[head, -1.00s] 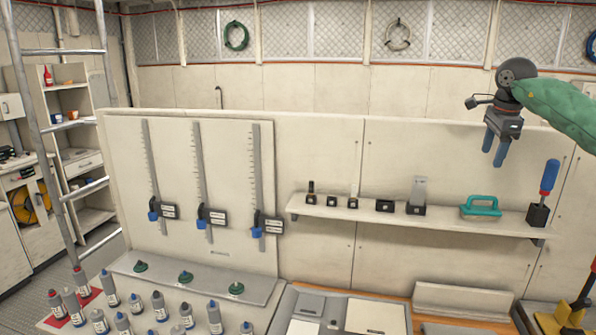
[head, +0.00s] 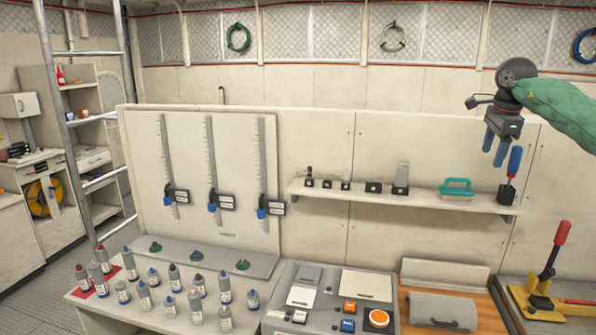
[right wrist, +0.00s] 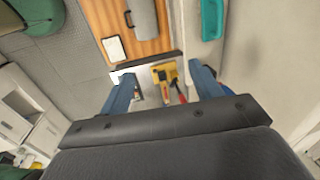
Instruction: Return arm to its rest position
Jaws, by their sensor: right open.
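My right arm (head: 560,112) comes in from the right in the head view, in a green sleeve. Its gripper (head: 494,152) hangs with blue fingers pointing down, in front of the panel's upper right. The fingers are apart and empty. In the right wrist view the gripper (right wrist: 165,90) also shows open, with nothing between the fingertips but the bench far beyond. My left gripper is not in the head view.
Several bottles (head: 145,297), a control box (head: 330,305) and a yellow lever tool (head: 540,290) stand below.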

